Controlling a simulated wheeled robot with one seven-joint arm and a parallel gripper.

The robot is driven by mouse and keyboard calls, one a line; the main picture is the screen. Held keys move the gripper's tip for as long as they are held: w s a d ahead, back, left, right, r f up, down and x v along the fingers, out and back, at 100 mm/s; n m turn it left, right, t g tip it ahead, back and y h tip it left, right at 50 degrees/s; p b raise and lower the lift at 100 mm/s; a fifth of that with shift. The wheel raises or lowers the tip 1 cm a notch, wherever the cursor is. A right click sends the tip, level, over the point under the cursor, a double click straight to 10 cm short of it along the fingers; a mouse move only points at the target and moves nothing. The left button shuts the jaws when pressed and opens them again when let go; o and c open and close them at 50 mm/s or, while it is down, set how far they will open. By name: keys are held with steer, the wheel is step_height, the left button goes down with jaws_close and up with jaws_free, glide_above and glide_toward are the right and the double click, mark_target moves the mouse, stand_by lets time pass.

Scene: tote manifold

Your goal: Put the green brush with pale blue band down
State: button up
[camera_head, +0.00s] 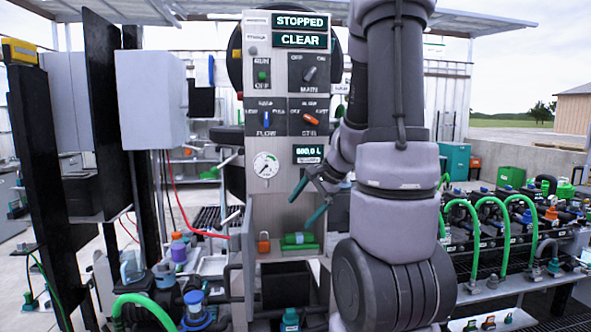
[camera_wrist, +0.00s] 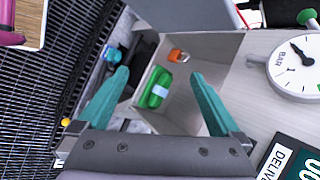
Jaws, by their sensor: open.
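The green brush with the pale blue band (camera_head: 299,239) lies on a small ledge of the grey panel in the head view. In the wrist view the brush (camera_wrist: 153,92) rests inside a shallow, pale grey recess (camera_wrist: 213,50), its band across the middle. My gripper (camera_head: 302,211) is above the brush, its teal fingers spread and apart from it. In the wrist view the open gripper (camera_wrist: 160,74) has one finger on each side of the brush, with nothing held between them.
An orange padlock (camera_head: 263,242) is left of the brush. A pressure gauge (camera_head: 266,165) and display (camera_head: 308,154) sit above on the panel. A teal-capped bottle (camera_head: 290,320) stands below. Green hoses (camera_head: 491,205) fill the right side.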

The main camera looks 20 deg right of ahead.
steer(key=s+a+r+n+h, duration=0.1)
steer(key=s+a+r+n, duration=0.4)
steer(key=s+r, duration=0.2)
steer(key=s+a+r+n+t+h, duration=0.1)
steer(key=s+a+r+n, duration=0.4)
steer(key=r, duration=0.5)
steer(key=shift+s+a+n, duration=0.2)
steer(key=shift+s+n, duration=0.2)
steer(key=shift+s, duration=0.8)
steer(key=shift+d, duration=0.1)
